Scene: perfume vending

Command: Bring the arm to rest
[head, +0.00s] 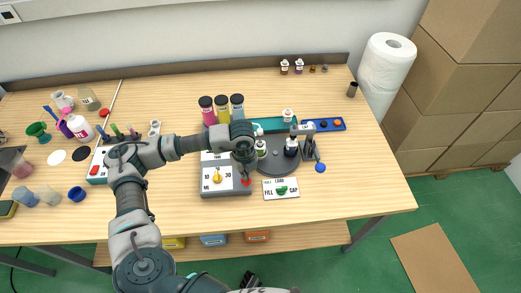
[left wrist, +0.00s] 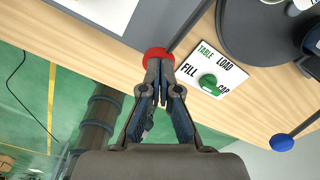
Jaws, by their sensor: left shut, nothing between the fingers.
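My left arm comes in from the left over the table (head: 370,190) and its wrist points down at the front of the grey dispenser box (head: 212,188). My left gripper (head: 245,176) is shut and empty, with its tips at the red button (head: 247,182). In the left wrist view the closed fingertips (left wrist: 160,64) overlap the edge of the red button (left wrist: 156,53); I cannot tell whether they touch it. My right gripper is not in view.
Three dark-capped bottles (head: 222,108) stand behind the box. To its right are a round grey turntable (head: 278,168), a selector panel with a green knob (head: 281,190) and a lever with a blue ball (head: 320,168). Several cups and bottles crowd the left. The table's front right is clear.

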